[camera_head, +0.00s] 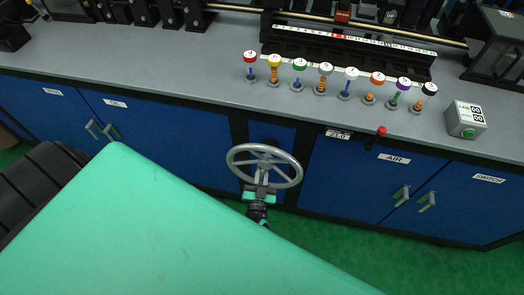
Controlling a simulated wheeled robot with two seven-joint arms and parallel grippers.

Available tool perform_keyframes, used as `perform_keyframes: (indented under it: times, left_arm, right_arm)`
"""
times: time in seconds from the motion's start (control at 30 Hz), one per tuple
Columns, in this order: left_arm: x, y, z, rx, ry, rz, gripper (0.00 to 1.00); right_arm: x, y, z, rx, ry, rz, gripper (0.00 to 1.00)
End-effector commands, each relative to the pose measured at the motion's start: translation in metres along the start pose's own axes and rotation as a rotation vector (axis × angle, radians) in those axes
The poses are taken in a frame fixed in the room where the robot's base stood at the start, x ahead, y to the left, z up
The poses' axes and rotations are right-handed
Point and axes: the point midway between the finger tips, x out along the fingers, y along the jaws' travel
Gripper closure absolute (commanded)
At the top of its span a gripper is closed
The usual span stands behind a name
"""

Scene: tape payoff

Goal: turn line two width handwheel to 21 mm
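A grey handwheel (287,157) with spokes stands at the front of the blue cabinet, below the bench top. A gripper (260,189) with teal and black parts is at the lower front of the wheel, overlapping its rim and hub area. I take it as my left gripper, but its arm is hidden behind my large teal body part. The view does not show whether its fingers are open or shut on the wheel. A small label or readout (338,134) sits right of the wheel on the bench edge, too small to read surely. My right gripper is not in view.
Several coloured-top knobs (299,66) stand in a row on the grey bench (185,65). A white scale (350,39) with red marks lies behind them. A red-tipped lever (381,131) and a grey box with a green button (467,120) are right. Cabinet handles (401,196) stick out.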

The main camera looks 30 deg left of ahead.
Motion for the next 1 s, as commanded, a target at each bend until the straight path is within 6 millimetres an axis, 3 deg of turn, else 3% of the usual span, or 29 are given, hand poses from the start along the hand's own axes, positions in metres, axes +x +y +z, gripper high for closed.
perform_keyframes:
  times: [0.03,0.13,0.53,1.0]
  left_arm:
    - [-0.001,0.0,0.001,0.0,-0.002,0.001,0.82]
    - [-0.001,0.0,0.001,-0.001,-0.001,0.0,0.64]
    - [-0.009,0.0,0.0,-0.001,-0.002,0.001,0.64]
    - [-0.108,0.0,0.002,-0.002,-0.005,0.001,0.64]
  right_arm:
    - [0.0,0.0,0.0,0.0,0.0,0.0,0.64]
    - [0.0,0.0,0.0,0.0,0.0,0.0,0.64]
    - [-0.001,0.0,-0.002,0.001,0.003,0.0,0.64]
    - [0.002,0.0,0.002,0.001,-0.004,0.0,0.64]
